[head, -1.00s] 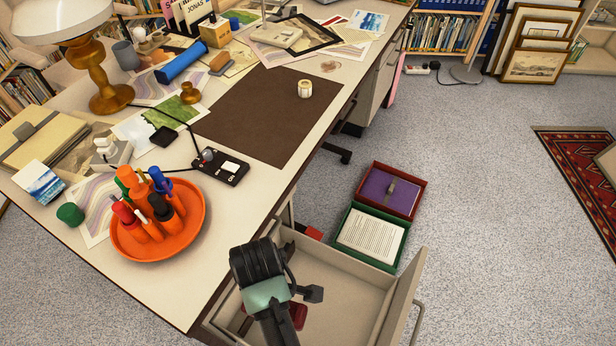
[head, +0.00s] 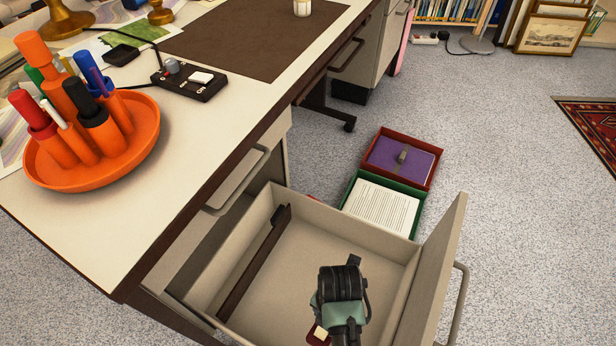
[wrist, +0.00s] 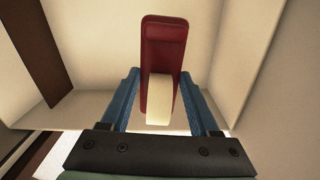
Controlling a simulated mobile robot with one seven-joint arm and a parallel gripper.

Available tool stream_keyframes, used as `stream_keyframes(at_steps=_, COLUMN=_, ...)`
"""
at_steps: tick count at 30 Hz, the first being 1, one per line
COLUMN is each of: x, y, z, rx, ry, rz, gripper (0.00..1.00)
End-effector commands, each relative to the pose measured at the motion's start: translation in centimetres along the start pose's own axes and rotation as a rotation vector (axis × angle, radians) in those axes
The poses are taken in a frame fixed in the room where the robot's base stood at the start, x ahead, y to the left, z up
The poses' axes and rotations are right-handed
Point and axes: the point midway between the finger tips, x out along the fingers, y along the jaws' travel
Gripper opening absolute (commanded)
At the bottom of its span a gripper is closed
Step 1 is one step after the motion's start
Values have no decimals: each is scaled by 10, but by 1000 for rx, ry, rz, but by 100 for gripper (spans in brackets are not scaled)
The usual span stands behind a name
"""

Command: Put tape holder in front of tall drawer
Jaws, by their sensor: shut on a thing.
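The tape holder (wrist: 163,50) is dark red with a cream tape roll, between the two blue fingers of my gripper (wrist: 160,88) in the wrist view. My gripper is shut on it. In the head view my gripper (head: 322,328) is over the open drawer, and a small red and cream part of the tape holder (head: 318,334) shows beside it. The drawer (head: 285,285) is deep, beige and pulled out; its front panel (head: 432,270) is to the right of my gripper. I cannot tell whether the tape holder touches the drawer floor.
A dark brown divider (head: 255,262) stands in the left part of the drawer. The drawer floor around my gripper looks clear. A green box (head: 417,222) and a red box (head: 435,165) are on the carpet behind the drawer. The desk (head: 120,230) with an orange pen tray (head: 140,165) is at left.

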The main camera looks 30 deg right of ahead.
Motion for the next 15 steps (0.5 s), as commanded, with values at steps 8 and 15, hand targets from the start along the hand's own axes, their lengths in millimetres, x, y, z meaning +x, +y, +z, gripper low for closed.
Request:
stream_keyframes(at_steps=8, x=32, y=-9, z=3, rx=-100, ry=-1, rz=0, gripper=0)
stream_keyframes(at_steps=15, x=75, y=-9, z=3, rx=-101, ry=-1, rz=0, gripper=0)
